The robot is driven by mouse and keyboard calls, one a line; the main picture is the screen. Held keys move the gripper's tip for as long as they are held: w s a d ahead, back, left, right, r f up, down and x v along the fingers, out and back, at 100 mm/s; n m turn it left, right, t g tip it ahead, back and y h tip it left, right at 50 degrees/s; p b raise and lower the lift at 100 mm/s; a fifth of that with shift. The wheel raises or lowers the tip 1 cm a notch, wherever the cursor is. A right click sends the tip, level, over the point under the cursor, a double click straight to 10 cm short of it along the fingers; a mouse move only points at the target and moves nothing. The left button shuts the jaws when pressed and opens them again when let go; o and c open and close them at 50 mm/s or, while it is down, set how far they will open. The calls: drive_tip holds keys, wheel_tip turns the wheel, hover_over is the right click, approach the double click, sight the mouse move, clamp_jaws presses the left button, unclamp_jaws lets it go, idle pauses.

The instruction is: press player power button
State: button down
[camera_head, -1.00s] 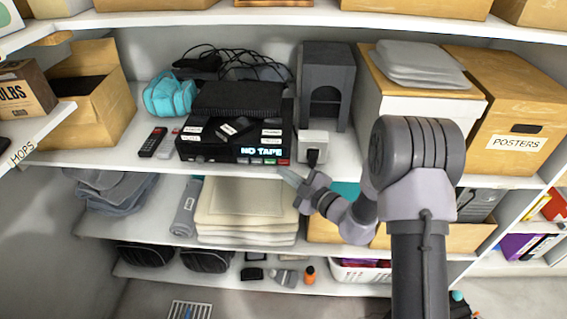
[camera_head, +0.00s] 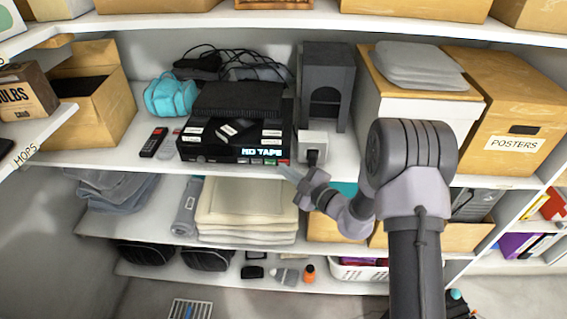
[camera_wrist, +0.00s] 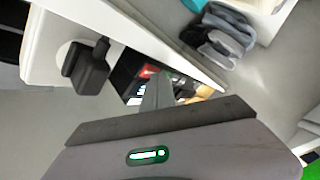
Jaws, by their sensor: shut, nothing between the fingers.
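The player (camera_head: 222,151) is a black box on the middle shelf with a lit "NO TAPE" display. Several small buttons run along its lower front edge, with a red button (camera_head: 284,162) at the right end. My gripper (camera_head: 288,172) is shut and empty, just below and in front of that right end. In the wrist view, my gripper's fingers (camera_wrist: 157,88) point toward the player's dark front, where the red button (camera_wrist: 148,71) shows just beyond the tips. I see no clear contact. Fingers hide part of the front.
A white outlet box (camera_head: 313,139) with a black plug (camera_wrist: 88,68) stands close to the player's right. A second black unit (camera_head: 238,98) and loose tapes lie on top of the player. The shelf edge (camera_head: 120,162) runs below. Folded cloths (camera_head: 246,208) fill the shelf under it.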

drive_tip(key=shift+w, duration=0.1)
idle(0.5)
drive_tip(key=shift+s, duration=0.75)
drive_tip(key=s, duration=0.5)
drive_tip(key=shift+a+p, duration=0.1)
drive_tip(key=shift+p, duration=0.3)
